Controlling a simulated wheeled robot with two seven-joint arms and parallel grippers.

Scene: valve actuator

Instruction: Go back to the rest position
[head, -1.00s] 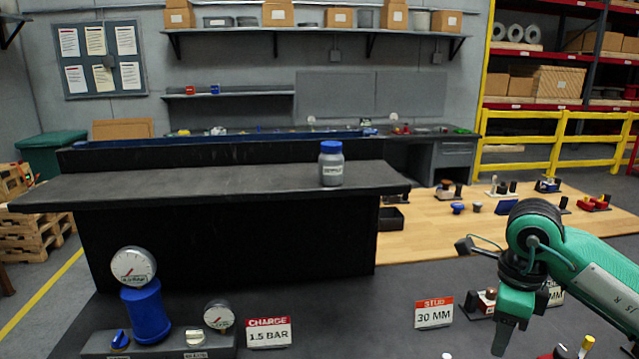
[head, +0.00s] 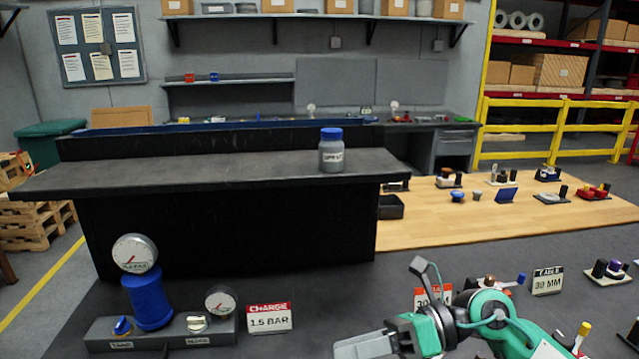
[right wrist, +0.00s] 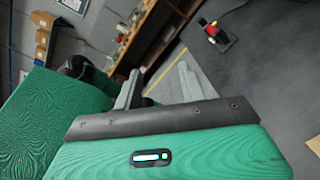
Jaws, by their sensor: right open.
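My right gripper (head: 362,347) shows at the bottom of the head view, with its green and black arm coming in from the right. Its grey fingers point left, over the dark table, and the bottom edge of the picture cuts off part of it. In the right wrist view, the two fingers (right wrist: 158,88) stand apart with nothing between them. The gripper is open and empty. My left gripper is in neither view.
A blue cylinder (head: 148,300) with gauges stands on a grey base at lower left, beside a CHARGE 1.5 BAR card (head: 269,318). A blue-lidded jar (head: 331,152) stands on the dark raised shelf. My arm partly hides the red-topped stud card (head: 446,294).

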